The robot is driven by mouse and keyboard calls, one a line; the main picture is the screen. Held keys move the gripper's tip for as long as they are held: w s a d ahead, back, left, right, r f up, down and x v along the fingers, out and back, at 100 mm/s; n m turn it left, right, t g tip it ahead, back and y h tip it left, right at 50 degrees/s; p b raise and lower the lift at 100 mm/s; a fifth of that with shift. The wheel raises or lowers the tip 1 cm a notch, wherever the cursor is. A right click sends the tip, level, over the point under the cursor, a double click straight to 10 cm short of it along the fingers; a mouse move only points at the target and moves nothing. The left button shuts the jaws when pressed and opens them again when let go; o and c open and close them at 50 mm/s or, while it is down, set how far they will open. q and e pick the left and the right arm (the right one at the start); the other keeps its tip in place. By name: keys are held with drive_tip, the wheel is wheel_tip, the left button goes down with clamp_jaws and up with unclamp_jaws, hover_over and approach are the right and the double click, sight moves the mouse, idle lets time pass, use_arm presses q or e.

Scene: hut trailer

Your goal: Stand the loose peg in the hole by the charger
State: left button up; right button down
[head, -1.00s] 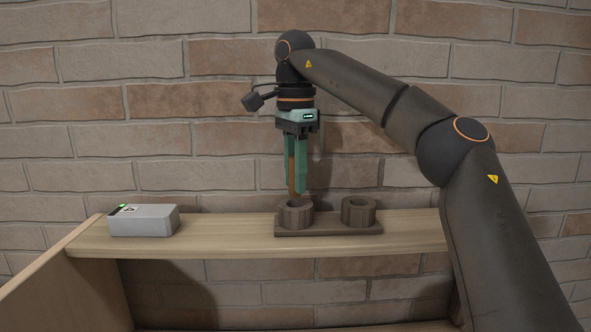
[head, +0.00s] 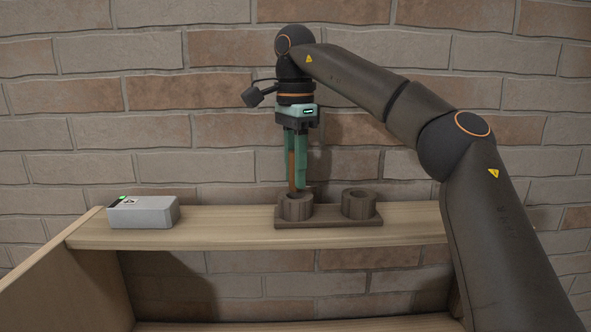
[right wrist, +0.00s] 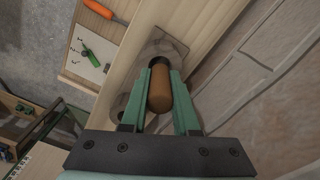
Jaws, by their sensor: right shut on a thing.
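The loose peg (head: 291,166) is a brown, upright rod between the fingers of my right gripper (head: 297,184). My right gripper is shut on it and points straight down. The peg's lower end is at the mouth of the left round socket (head: 297,208) of a dark wooden holder (head: 329,222); I cannot tell whether it is inside. The right socket (head: 358,206) looks empty. The charger (head: 144,213), a grey box with a green light, lies left of the holder. The right wrist view shows the peg (right wrist: 160,88) between the fingers. My left gripper is not in view.
The holder and charger stand on a narrow wooden shelf (head: 232,231) against a brick wall (head: 90,130). The shelf is clear between them. The right wrist view shows an orange-handled tool (right wrist: 106,11) and a green item (right wrist: 92,57) on lower surfaces.

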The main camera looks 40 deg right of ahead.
drive_tip(key=shift+f+b, duration=0.65)
drive_tip(key=shift+f, duration=0.45)
drive_tip(key=shift+r+p, duration=1.2)
drive_tip(key=shift+p, duration=0.2)
drive_tip(key=shift+f, duration=0.3)
drive_tip(key=shift+f+b, duration=0.8)
drive_tip(key=shift+f, duration=0.1)
drive_tip(key=shift+r, duration=0.1)
drive_tip(key=shift+r+p, duration=1.1)
drive_tip(key=shift+p, duration=0.3)
